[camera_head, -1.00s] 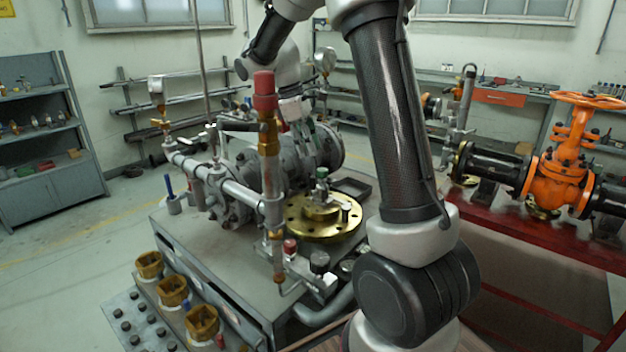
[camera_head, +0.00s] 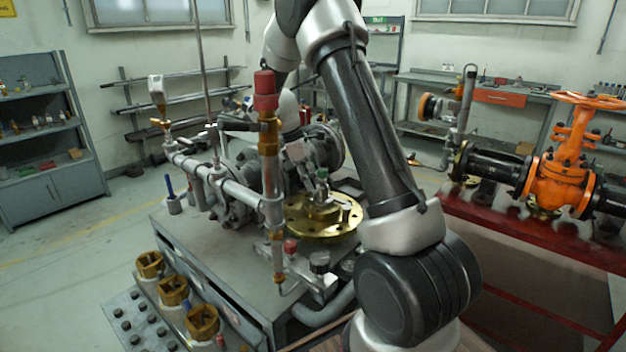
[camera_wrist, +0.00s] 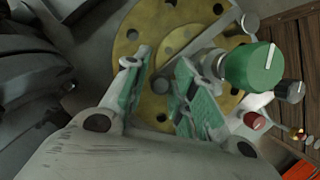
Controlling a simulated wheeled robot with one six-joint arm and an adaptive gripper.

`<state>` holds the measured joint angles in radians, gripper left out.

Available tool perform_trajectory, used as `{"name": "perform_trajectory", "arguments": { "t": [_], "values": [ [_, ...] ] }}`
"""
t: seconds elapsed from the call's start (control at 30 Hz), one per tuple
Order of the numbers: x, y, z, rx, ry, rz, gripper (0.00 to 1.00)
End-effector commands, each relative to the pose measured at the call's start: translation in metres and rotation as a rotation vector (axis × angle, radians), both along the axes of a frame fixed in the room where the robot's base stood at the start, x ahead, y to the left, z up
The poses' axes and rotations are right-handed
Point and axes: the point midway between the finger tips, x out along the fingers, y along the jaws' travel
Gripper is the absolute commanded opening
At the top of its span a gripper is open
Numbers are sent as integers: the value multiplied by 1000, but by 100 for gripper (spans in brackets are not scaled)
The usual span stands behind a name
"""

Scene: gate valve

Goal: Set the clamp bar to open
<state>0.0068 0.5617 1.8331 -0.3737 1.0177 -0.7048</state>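The clamp bar is most likely the thin grey bar (camera_wrist: 205,42) lying across the brass flange (camera_wrist: 125,35) in the wrist view. One end is by a round grey knob (camera_wrist: 250,22); its other end runs down toward my fingertips. A valve with a green cap (camera_wrist: 253,66) stands right of the bar. My gripper (camera_wrist: 162,78) has its two green-padded fingers apart, with a gap between them over the flange. I cannot tell whether they touch the bar.
The upright red-topped pipe (camera_head: 267,140) stands left of my gripper. Grey pipework (camera_head: 230,190) lies behind it on the grey bench. Brass fittings (camera_head: 172,290) line the bench's front left. An orange gate valve (camera_head: 560,175) stands on a red bench at right.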

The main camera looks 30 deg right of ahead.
Motion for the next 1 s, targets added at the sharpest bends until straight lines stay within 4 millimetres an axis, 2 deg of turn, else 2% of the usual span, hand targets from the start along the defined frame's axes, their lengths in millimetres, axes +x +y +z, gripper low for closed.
{"name": "perform_trajectory", "arguments": {
  "t": [0.13, 0.3, 0.73, 1.0],
  "values": [
    [0, 0, 0, 0, 0, 0, 26],
    [0, 0, 0, 1, -1, -1, 0],
    [1, -5, 0, 1, -2, -40, 0],
    [3, -30, 0, 0, -2, -204, 0]
  ]
}}
